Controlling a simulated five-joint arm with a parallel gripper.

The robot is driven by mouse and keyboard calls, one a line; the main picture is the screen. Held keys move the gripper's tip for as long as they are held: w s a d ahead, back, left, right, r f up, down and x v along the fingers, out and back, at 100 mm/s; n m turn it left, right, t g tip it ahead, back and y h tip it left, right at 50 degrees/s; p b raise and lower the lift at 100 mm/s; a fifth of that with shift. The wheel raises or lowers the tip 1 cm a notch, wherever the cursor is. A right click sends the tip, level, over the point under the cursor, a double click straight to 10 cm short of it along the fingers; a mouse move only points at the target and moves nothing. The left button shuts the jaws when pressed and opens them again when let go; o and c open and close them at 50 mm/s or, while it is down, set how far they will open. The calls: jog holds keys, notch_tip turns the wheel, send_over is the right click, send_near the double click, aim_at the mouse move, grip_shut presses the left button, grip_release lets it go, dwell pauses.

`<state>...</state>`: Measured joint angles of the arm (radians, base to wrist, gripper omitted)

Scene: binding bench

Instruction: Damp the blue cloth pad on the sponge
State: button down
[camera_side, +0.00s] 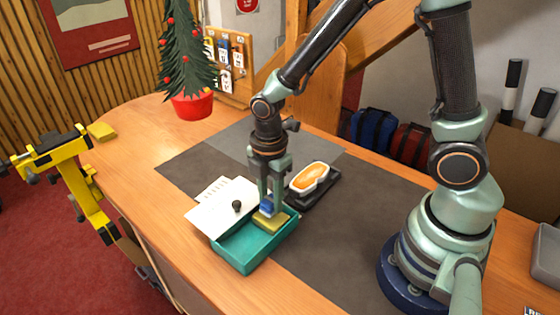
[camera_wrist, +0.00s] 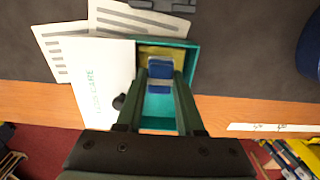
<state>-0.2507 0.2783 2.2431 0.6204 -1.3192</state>
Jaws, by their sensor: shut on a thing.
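My gripper (camera_side: 270,197) points down over the teal tray (camera_side: 245,253) and is shut on the blue cloth pad (camera_side: 267,207). In the wrist view the blue pad (camera_wrist: 159,69) sits between my two fingers (camera_wrist: 160,88). The yellow sponge (camera_side: 271,221) lies in the far part of the tray, directly under the pad. It also shows beyond the pad in the wrist view (camera_wrist: 161,52). The pad is at or just above the sponge; I cannot tell if they touch. The near part of the tray is empty.
White printed sheets (camera_side: 215,205) lie left of the tray, with a small black knob (camera_side: 237,205) on them. A potted tree (camera_side: 193,106) stands farther back. The grey mat's (camera_side: 340,240) right part is clear.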

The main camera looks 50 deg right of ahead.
aim_at(271, 197)
jog(key=shift+r, duration=2.5)
jog(key=shift+d, duration=0.1)
jog(key=shift+w+d+r+m, duration=0.1)
jog(key=shift+d+r+m, duration=0.1)
jog(key=shift+m, duration=0.3)
jog(key=w+d+r+m, duration=0.1)
jog(key=d+r+m, duration=0.6)
jog(key=m, duration=1)
jog(key=shift+d, duration=0.3)
